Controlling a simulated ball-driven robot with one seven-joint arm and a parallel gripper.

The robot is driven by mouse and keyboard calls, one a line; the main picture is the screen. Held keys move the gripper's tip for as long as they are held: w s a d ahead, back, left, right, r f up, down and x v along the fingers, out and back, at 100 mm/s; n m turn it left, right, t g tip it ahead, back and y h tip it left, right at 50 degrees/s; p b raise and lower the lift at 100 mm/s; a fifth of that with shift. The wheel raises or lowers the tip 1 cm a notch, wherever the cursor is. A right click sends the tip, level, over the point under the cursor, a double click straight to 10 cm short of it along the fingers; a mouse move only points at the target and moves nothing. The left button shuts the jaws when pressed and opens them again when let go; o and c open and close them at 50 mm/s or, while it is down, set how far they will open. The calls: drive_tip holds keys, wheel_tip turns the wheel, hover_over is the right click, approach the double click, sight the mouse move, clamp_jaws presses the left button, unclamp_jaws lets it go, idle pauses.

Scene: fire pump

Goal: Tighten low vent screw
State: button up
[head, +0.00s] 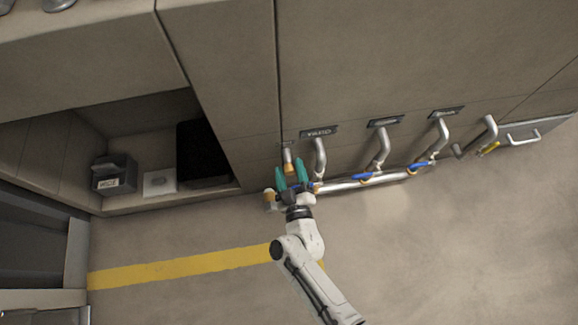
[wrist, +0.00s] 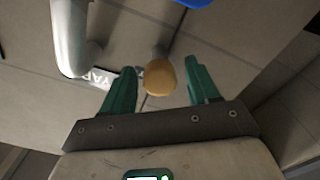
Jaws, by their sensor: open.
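A rounded brass-coloured knob (wrist: 159,77), which looks like the vent screw, shows between my fingers in the wrist view. In the head view a brass-coloured end (head: 288,168) on a short grey pipe shows between the green fingertips. My gripper (head: 291,167) is open, with one finger on each side; it also shows in the wrist view (wrist: 158,70). I see gaps between the knob and both fingers in the wrist view. I cannot tell how deep the knob sits between them. A second brass-coloured cap (head: 269,195) is left of my gripper in the head view.
A grey pipe with blue valve handles (head: 420,166) runs right from my gripper along the wall. Vertical pipes rise under label plates, one reading YARD (head: 319,132). A shelf recess at left holds a dark box (head: 113,174). The floor by the yellow stripe (head: 180,268) is clear.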

drive_tip(key=shift+x, duration=0.95)
drive_tip(key=c, duration=1)
